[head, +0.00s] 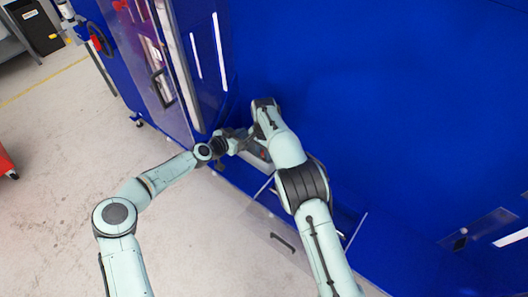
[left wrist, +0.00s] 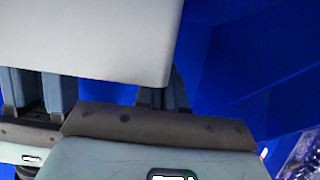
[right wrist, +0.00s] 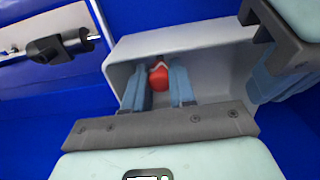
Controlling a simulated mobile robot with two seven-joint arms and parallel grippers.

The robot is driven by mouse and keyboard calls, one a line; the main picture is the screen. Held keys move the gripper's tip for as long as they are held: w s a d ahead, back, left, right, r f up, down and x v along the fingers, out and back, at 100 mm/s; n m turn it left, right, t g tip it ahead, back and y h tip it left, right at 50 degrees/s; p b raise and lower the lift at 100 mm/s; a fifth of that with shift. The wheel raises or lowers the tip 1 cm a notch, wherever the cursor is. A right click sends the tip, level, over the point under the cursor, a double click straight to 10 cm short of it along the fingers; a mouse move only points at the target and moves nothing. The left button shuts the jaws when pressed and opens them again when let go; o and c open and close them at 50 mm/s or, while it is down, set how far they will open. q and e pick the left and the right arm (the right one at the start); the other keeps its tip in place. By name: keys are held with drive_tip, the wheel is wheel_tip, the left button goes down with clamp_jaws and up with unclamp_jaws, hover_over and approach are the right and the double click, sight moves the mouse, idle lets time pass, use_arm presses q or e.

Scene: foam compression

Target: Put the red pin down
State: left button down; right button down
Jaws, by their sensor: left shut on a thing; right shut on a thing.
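The red pin (right wrist: 158,77) shows in the right wrist view as a rounded red end between the blue fingers of my right gripper (right wrist: 158,88), which is shut on it. The rest of the pin is hard to make out. It is over or inside a light grey bin (right wrist: 125,55); I cannot tell whether it touches the bottom. My left gripper (right wrist: 268,85) is shut on the bin's right-hand wall. In the left wrist view, the bin (left wrist: 90,35) hides much of the left fingers. In the head view, my right arm partly covers the bin.
Tall blue cabinet walls (head: 400,110) stand close on the right. A clear door with a dark handle (head: 162,87) is at upper left. Another clear panel with a handle (head: 282,242) is low in the middle. Open floor (head: 50,190) lies to the left.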

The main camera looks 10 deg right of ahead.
drive_tip(key=shift+f, duration=0.15)
drive_tip(key=c, duration=0.9)
unclamp_jaws()
wheel_tip(320, 180, up, 12)
drive_tip(key=shift+r, duration=0.15)
use_arm(q)
drive_tip(key=c, duration=1.2)
unclamp_jaws()
drive_tip(key=shift+o, duration=0.2)
